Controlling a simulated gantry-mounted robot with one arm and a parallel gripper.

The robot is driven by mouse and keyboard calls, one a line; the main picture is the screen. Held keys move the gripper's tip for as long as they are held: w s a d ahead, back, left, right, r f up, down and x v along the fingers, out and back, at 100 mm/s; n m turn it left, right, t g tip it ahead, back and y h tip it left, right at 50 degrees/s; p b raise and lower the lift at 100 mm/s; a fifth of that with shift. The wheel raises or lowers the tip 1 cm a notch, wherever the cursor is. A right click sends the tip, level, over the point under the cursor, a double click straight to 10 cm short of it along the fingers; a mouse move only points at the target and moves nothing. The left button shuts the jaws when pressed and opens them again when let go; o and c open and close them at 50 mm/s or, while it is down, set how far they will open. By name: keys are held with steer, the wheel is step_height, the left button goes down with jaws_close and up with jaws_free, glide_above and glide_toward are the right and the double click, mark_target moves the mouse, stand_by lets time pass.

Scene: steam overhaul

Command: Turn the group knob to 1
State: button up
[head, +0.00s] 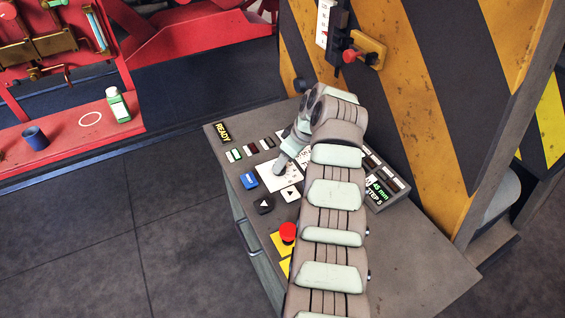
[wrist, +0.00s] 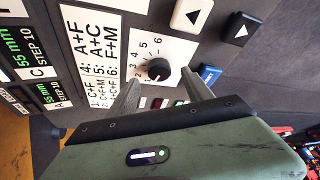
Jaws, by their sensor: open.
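The group knob (wrist: 157,69) is a small round black knob on a white plate (wrist: 140,45) with numbers around it. A pale mark shows on the knob, but I cannot tell for sure which number it points to. My gripper (wrist: 161,84) is open, with one finger on each side of the knob and its tips close to the panel. I cannot tell whether the fingers touch the knob. In the head view my gripper (head: 283,168) reaches down over the white plate (head: 272,178) and hides the knob.
A white card (wrist: 88,55) with group letters lies beside the knob plate. Arrow buttons (wrist: 193,14) and a blue button (wrist: 209,73) are close by. A red emergency button (head: 288,231) and green displays (head: 380,190) are on the console. A striped post (head: 400,90) stands behind.

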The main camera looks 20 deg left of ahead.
steer(key=v, duration=0.6)
steer(key=shift+d+r+p, duration=0.2)
steer(key=shift+r+p, duration=0.1)
steer(key=shift+r, duration=0.05)
